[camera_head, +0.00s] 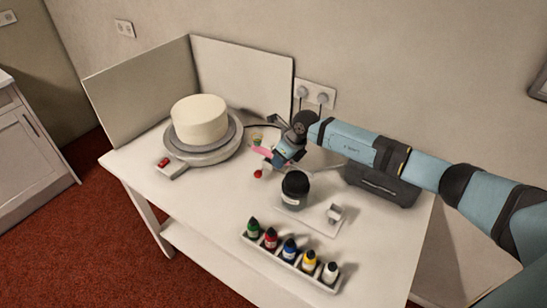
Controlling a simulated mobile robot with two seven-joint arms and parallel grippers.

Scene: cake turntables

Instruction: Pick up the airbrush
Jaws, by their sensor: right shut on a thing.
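The airbrush (262,151) shows as a small pinkish piece beside my right gripper, in the middle of the table behind the dark jar. A dark hose runs near it from the back. My right gripper (277,160) points down and left and is shut on the airbrush. The fingers and most of the airbrush are hidden or too small to make out. My left gripper is not in view.
A white cake (199,118) stands on a grey turntable (225,146) at the left of the table (212,205). A dark-lidded jar (295,187), a dark grey box (379,186) and a rack of several colour bottles (290,251) stand nearby. Upright panels (245,75) edge the back left. The table's front left is clear.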

